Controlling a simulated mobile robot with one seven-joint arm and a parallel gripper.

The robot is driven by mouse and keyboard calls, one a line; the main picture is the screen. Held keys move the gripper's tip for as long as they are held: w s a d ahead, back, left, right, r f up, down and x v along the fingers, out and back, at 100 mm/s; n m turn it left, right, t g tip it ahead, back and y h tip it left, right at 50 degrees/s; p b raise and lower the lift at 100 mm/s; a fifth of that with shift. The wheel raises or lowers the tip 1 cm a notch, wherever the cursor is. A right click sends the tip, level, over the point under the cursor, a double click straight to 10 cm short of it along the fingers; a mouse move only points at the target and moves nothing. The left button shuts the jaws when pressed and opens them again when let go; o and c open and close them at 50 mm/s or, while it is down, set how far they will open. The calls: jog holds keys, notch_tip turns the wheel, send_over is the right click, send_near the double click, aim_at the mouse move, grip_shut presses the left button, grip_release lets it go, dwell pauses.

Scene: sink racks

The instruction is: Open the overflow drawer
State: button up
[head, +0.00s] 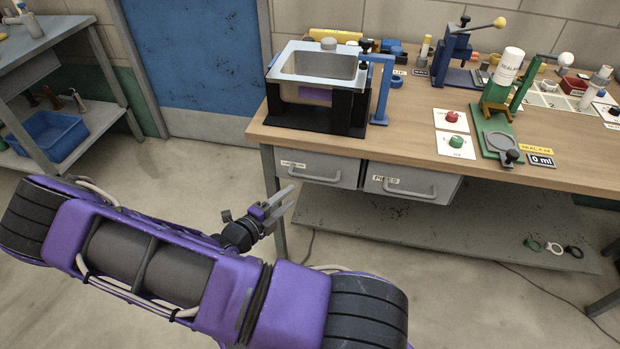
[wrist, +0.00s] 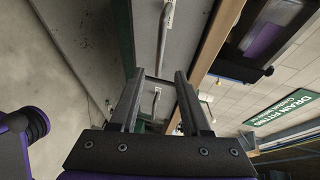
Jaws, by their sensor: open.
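Two grey drawers hang under the workbench, both shut. The left drawer (head: 318,168) has a label too small to read for certain and a bar handle; the right drawer (head: 412,183) has a label that seems to read "PIPES". My gripper (head: 286,198) is open and empty, just in front of and below the left drawer, apart from it. In the wrist view, which is turned sideways, the left drawer's handle (wrist: 164,42) shows beyond my fingertips (wrist: 158,75). The right drawer's handle (wrist: 155,103) appears between the fingers, farther off.
The wooden bench top (head: 400,130) overhangs the drawers. A basin in a black rack (head: 315,110) stands above the left drawer. A bench leg (head: 272,200) stands beside my gripper. A lower shelf (head: 420,230) lies below. The floor in front is clear.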

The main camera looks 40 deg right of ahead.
aim_at(311, 178)
jog(key=b+x, duration=0.1)
jog(key=x, duration=1.1)
jog(key=shift+w, duration=0.1)
grip_shut()
dwell(1.0)
